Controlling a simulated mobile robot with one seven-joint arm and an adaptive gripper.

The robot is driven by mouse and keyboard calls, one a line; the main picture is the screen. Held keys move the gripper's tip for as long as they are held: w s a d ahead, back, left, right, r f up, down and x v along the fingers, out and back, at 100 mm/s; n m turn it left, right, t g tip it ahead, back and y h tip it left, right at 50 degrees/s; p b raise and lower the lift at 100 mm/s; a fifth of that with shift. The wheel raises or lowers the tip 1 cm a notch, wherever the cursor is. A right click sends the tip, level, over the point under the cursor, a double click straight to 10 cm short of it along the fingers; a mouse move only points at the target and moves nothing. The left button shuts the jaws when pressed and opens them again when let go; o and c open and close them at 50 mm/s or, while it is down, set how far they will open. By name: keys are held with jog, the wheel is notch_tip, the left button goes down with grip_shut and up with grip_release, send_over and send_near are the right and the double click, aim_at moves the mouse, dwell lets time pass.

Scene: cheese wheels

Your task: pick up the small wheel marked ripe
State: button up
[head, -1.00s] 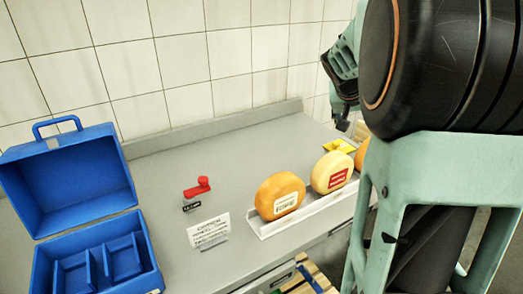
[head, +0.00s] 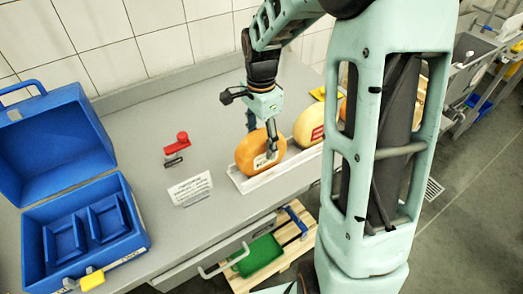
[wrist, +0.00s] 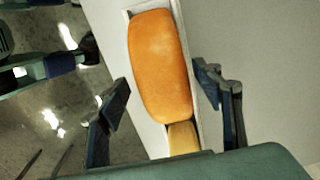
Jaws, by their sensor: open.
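An orange cheese wheel (head: 246,156) stands on edge at the left end of a white rack (head: 238,184). Its pale label (head: 260,162) is partly covered by a finger; the lettering is not readable now. My gripper (head: 262,140) points down over this wheel, with one finger in front and the other mostly hidden behind. In the wrist view the orange wheel (wrist: 162,65) lies between the two spread fingers, with gaps on both sides. A paler yellow wheel (head: 309,124) with a red label stands to its right. Another orange wheel is mostly hidden behind my arm.
An open blue case (head: 130,238) with compartments stands at the left. A red-handled stamp (head: 182,138) and a printed sign (head: 188,190) stand on the grey counter (head: 150,120). Below are a pallet and a green crate (head: 258,256). The counter behind the stamp is clear.

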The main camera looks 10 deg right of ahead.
jog(key=shift+w+f+p, duration=0.15)
jog(key=shift+f+p, duration=0.1)
jog(key=shift+f, duration=1.1)
jog(key=shift+w+f+p, duration=0.1)
jog(key=shift+f+p, duration=0.15)
jog(key=shift+f, duration=1.1)
grip_shut()
jog(key=shift+w+r, duration=0.1)
